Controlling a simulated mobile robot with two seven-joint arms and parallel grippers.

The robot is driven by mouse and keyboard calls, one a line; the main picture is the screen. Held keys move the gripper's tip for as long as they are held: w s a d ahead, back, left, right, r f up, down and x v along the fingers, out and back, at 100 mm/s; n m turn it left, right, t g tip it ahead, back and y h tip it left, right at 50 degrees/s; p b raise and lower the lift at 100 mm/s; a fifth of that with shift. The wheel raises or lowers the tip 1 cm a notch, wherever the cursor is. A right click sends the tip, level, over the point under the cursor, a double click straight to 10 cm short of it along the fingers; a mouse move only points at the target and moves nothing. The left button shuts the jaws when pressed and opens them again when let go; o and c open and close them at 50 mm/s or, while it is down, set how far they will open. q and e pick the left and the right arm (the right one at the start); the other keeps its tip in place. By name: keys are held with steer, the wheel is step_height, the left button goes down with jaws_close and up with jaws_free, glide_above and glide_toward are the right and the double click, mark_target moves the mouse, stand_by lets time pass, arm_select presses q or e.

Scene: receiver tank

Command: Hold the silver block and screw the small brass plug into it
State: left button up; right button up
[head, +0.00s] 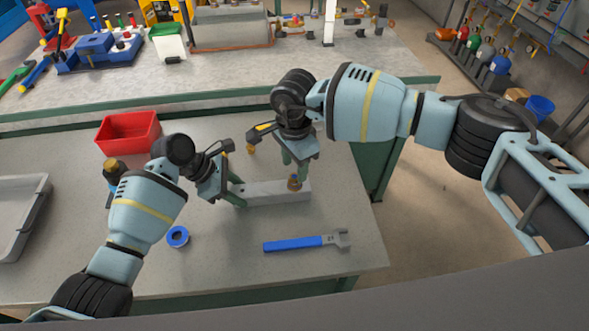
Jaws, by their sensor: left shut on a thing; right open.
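The silver block (265,194) lies on the grey table as a long bar. My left gripper (238,193) is shut on its left end. A small brass plug (294,183) stands upright at the block's right end; I cannot tell how deep it sits. My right gripper (297,172) is open, with its fingers pointing down just above and beside this brass piece. It is not closed on it. Another small brass piece (250,149) shows behind the block, near the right gripper's body.
A blue-handled wrench (305,242) lies in front of the block, and a blue tape roll (177,237) lies to the left. A red bin (128,131) stands behind at left, a grey tray (20,215) at the far left.

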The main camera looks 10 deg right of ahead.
steer(key=shift+r, duration=2.15)
arm_select(q)
steer(key=o, duration=1.5)
steer(key=shift+c, duration=0.2)
steer(key=p+v, duration=0.1)
steer(key=v, duration=0.5)
steer(key=shift+a+r, duration=0.1)
steer(key=shift+r, duration=0.2)
steer(key=shift+a+r, duration=0.45)
arm_select(e)
step_height(320, 180, up, 4)
steer(key=shift+w+f+t, duration=0.1)
steer(key=shift+t, duration=0.2)
